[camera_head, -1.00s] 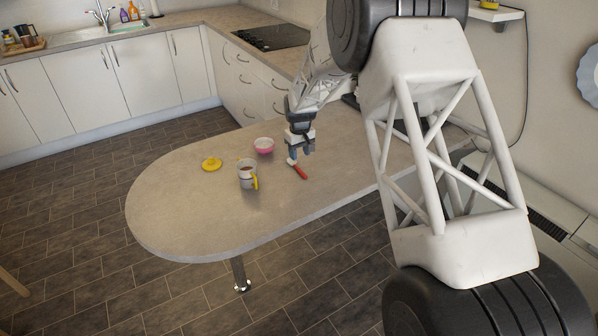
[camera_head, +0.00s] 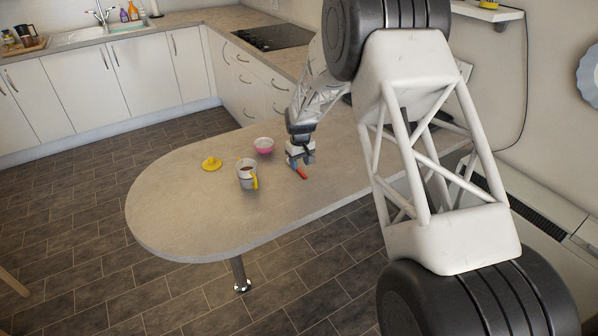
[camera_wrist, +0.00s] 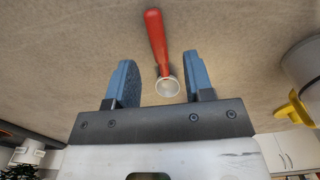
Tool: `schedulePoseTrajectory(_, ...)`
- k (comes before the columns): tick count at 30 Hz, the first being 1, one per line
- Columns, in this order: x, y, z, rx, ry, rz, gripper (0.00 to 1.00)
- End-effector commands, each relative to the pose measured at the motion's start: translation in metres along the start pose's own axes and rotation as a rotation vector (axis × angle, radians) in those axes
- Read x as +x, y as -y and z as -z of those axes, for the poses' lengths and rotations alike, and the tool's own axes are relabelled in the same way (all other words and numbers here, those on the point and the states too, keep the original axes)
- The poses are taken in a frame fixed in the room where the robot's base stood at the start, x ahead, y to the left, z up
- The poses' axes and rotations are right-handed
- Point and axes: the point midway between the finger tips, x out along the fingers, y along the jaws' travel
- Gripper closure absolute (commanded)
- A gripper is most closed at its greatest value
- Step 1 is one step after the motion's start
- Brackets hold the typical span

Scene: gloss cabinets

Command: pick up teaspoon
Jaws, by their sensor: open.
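The teaspoon has a red handle and a pale round bowl, and lies on the counter. In the wrist view the teaspoon (camera_wrist: 157,42) points away from my gripper (camera_wrist: 160,82), with its bowl between the two blue fingertips. The fingers are open, with a gap on both sides of the bowl. In the head view my gripper (camera_head: 300,160) is low over the counter, and only the red handle of the teaspoon (camera_head: 302,174) shows below it. I cannot tell if the fingertips touch the counter.
A grey mug (camera_head: 246,181) with a yellow handle stands left of my gripper. The counter's rounded left end (camera_head: 165,220) is clear.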

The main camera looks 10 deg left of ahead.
Motion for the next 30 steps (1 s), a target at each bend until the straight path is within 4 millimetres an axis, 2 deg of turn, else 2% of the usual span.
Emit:
schedulePoseTrajectory(4,0.018,-0.001,0.0,0.0,0.001,0.0,0.52)
schedulePoseTrajectory(9,0.029,-0.001,0.0,0.0,-0.001,0.0,0.52)
schedulePoseTrajectory(26,0.03,-0.001,0.0,0.0,-0.001,0.0,0.52)
schedulePoseTrajectory(30,0.03,-0.001,0.0,0.0,-0.001,0.0,0.71)
